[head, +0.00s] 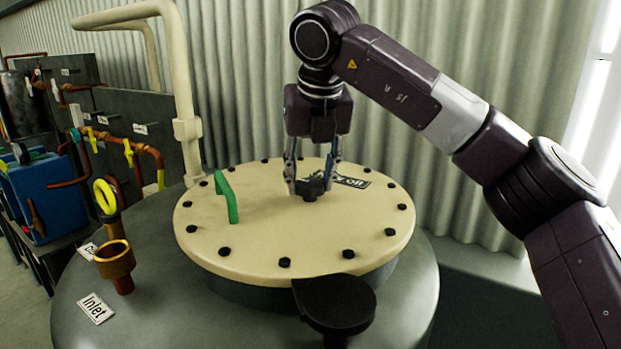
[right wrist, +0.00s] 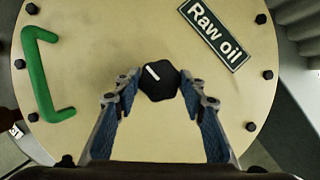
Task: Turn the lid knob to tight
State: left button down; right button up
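The black lid knob (right wrist: 160,84) sits upright on the cream round lid (head: 262,240). Its white pointer mark faces the upper left in the right wrist view. In the head view the knob (head: 313,187) is low between the fingers. My right gripper (head: 310,190) points down over it. In the right wrist view the fingertips (right wrist: 161,74) stand on either side of the knob, very close to its edges. I cannot tell whether they press on it. My left gripper is not seen.
A green handle (head: 228,197) stands left of the knob on the lid. A "Raw oil" label (right wrist: 214,33) is behind it. Black bolts ring the lid edge. A brass inlet (head: 116,262), a yellow-ringed fitting (head: 105,198) and a cream pipe (head: 187,130) stand at left.

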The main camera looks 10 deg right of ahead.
jog(key=o, duration=0.4)
jog(key=v, duration=1.2)
jog(key=shift+r, duration=0.1)
jog(key=shift+r, duration=0.1)
